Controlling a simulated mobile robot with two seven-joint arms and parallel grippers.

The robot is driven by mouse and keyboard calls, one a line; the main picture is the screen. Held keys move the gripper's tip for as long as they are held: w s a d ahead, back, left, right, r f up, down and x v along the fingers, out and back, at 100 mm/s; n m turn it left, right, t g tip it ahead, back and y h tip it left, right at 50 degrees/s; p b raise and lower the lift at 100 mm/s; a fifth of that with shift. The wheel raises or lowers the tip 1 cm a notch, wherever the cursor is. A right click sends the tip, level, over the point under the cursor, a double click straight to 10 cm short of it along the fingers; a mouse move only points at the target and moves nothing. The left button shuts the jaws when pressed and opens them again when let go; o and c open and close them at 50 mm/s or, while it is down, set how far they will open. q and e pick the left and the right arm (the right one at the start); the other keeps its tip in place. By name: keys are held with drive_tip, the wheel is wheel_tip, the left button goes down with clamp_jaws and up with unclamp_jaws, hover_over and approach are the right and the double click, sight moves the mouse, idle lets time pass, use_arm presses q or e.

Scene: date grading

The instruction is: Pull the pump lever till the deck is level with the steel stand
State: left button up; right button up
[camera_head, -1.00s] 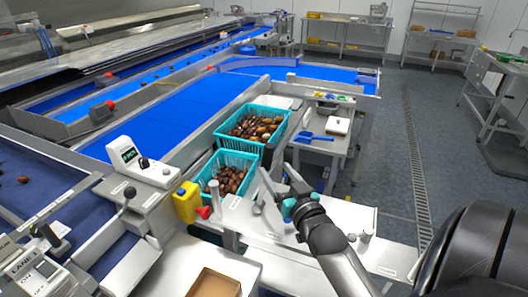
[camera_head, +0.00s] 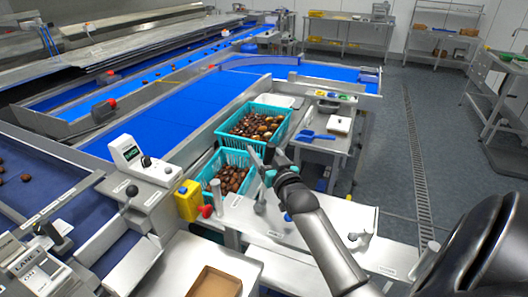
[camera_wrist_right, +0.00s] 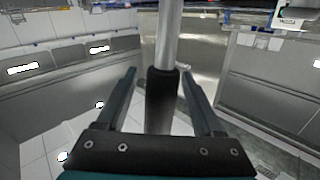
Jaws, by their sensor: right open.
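My right gripper (camera_head: 263,154) is open in front of the teal crates, above a pale steel top (camera_head: 315,215). In the right wrist view its fingers (camera_wrist_right: 158,72) stand apart, either side of an upright steel rod with a black grip (camera_wrist_right: 161,100). This looks like the pump lever; the fingers do not visibly close on it. In the head view I cannot pick the lever out near the gripper. I cannot tell which surface is the deck or compare its height with the stand. My left gripper is not in view.
Teal crates of dates (camera_head: 222,140) stand left of the gripper. A side table with a blue scoop (camera_head: 315,135) stands behind. Grey floor (camera_head: 385,150) is clear to the right.

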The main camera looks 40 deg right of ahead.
drive_tip(key=shift+c, duration=0.3)
clamp_jaws()
idle(0.4)
